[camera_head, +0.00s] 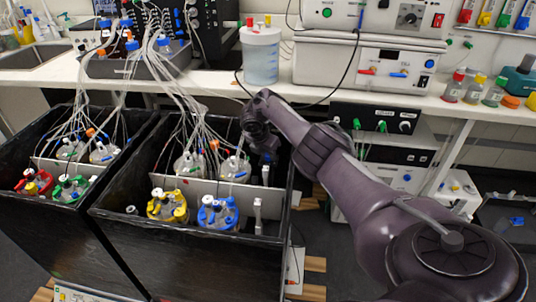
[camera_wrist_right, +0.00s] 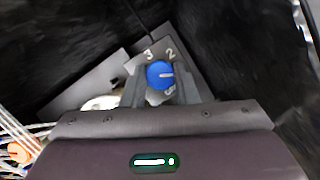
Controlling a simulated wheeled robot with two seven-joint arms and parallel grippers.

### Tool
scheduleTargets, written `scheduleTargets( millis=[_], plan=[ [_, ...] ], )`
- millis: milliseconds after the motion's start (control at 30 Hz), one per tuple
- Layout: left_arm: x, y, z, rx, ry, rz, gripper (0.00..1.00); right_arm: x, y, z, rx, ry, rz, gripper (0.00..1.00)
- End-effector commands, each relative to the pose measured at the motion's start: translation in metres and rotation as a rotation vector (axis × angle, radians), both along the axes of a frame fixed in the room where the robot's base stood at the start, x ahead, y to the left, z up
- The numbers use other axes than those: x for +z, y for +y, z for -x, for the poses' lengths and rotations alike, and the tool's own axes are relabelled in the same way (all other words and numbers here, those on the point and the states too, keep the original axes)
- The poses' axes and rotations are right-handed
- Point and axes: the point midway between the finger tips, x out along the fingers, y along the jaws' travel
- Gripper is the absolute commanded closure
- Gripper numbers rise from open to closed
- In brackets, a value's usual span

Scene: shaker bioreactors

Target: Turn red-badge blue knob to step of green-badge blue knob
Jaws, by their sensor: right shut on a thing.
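A blue knob (camera_wrist_right: 159,73) with a white pointer line sits on a grey plate marked 3 and 2, with a third label partly hidden below. The pointer aims to the right in the right wrist view, below the 2. My right gripper (camera_wrist_right: 160,84) is shut on this knob, one finger on each side. In the head view my right arm reaches into the right black box (camera_head: 190,245), and its fingertips cannot be made out. No red or green badge can be made out beside a knob. My left gripper is not in view.
The right box holds bottles with a yellow cap (camera_head: 167,205) and a blue cap (camera_head: 217,212), plus many tubes. The left box (camera_head: 30,225) holds red-capped and green-capped bottles. A white bench (camera_head: 200,88) with instruments runs behind. Dark box walls surround my right gripper closely.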

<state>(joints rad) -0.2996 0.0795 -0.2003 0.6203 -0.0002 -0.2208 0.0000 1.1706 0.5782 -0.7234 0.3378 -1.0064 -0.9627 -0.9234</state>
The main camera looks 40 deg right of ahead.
Motion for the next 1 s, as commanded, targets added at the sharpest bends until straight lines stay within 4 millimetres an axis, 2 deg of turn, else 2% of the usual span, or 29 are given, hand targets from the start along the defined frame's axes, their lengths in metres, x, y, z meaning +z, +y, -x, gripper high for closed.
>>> scheduleTargets(
  millis=[567,600,733,1000],
  plan=[
    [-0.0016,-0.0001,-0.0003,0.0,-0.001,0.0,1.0,0.0008,-0.0005,-0.0005,-0.032,-0.001,0.001,0.96],
    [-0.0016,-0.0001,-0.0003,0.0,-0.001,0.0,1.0,0.0008,-0.0005,-0.0005,-0.032,-0.001,0.001,0.7],
    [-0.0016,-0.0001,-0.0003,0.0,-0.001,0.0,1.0,0.0007,-0.0004,-0.0005,-0.031,-0.001,0.001,0.53],
    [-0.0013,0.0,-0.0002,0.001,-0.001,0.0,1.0,0.0009,0.0,-0.0003,-0.03,-0.001,0.0,0.52]
  ],
)
